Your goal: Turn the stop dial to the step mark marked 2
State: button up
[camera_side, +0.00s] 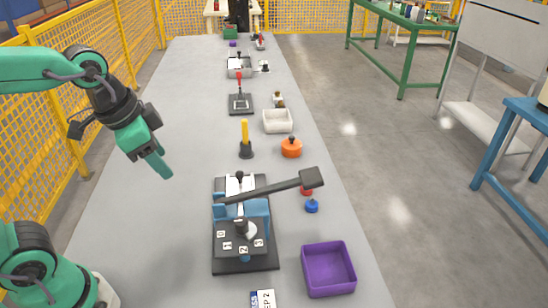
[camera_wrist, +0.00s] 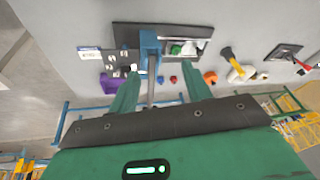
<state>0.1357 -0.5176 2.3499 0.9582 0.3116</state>
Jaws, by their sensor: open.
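The stop dial (camera_side: 246,231) is a small knob with a pale, shiny base on the near part of a black fixture. Step marks 0, 1, 2 and 3 fan around its near side, and mark 2 (camera_side: 244,250) is at the front. I cannot tell which mark the dial points to. My gripper (camera_side: 163,168) is open and empty, in the air left of the fixture and well apart from the dial. In the wrist view its two green fingers (camera_wrist: 160,88) are spread, with the fixture beyond them.
A long lever with a dark block (camera_side: 311,178) slants over the blue clamp (camera_side: 256,207), behind the dial. A purple bin (camera_side: 329,270) stands right of the fixture. A card reading STEP 2 (camera_side: 264,298) lies at the near edge. The table left of the fixture is clear.

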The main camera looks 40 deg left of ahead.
jog(key=w+d+f+m+g, duration=0.1)
jog(key=w+d+m+g, duration=0.1)
jog(key=w+d+m, duration=0.3)
jog(key=m+g, duration=0.2)
jog(key=m, duration=0.5)
send_near(241, 221)
jog(key=shift+s+a+f+y, duration=0.1)
jog(key=shift+a+f+y, duration=0.15)
jog(key=shift+f+y, duration=0.05)
jog(key=shift+d+f+m, duration=0.3)
jog(key=shift+d+m, duration=0.1)
jog(key=shift+d, duration=0.15)
jog(key=shift+f, duration=3.95)
jog(key=c, duration=1)
